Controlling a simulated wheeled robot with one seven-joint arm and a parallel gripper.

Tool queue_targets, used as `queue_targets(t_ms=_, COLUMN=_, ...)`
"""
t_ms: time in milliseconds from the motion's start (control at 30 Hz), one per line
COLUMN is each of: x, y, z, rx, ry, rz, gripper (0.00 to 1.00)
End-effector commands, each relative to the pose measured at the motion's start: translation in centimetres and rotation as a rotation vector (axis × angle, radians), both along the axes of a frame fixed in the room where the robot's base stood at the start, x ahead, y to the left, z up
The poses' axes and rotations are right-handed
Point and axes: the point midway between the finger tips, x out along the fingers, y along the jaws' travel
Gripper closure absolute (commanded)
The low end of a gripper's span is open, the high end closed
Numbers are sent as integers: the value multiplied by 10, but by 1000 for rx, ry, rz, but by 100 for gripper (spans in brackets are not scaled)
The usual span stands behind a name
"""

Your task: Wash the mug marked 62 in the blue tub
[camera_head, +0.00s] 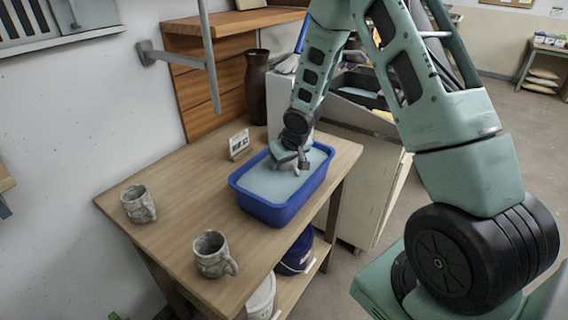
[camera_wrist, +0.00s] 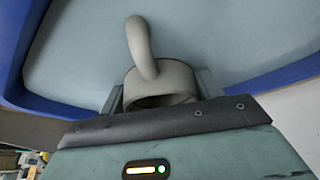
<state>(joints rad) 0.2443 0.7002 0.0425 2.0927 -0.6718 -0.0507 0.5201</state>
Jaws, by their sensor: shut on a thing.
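The blue tub (camera_head: 268,206) stands on the wooden table and holds pale, greyish-blue liquid. My gripper (camera_head: 291,161) is over the far part of the tub, low at the liquid. In the wrist view my gripper (camera_wrist: 160,105) is shut on a plain grey mug (camera_wrist: 163,80), with the mug's handle pointing away towards the liquid. The mug's number is not readable, and its lower part is hidden. In the wrist view the tub's blue rim (camera_wrist: 285,75) shows at both sides. Two other mugs stand on the table, one at the left (camera_head: 138,203) and one near the front (camera_head: 213,254).
A small sign (camera_head: 239,144) stands behind the tub on the table (camera_head: 180,190). A tall dark vase (camera_head: 257,85) stands at the back. A blue bucket (camera_head: 297,255) and a white bucket (camera_head: 262,298) are on the shelf below. The table between the left mug and the tub is clear.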

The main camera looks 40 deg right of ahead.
Motion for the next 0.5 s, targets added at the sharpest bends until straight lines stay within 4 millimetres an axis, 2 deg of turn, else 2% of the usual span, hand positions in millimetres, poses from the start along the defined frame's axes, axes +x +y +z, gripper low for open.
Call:
queue_targets(t_ms=100, x=0, y=0, z=17, rx=0, ry=-2, rz=-1, gripper=68)
queue_targets(t_ms=500, x=0, y=0, z=55, rx=0, ry=-2, rz=-1, gripper=68)
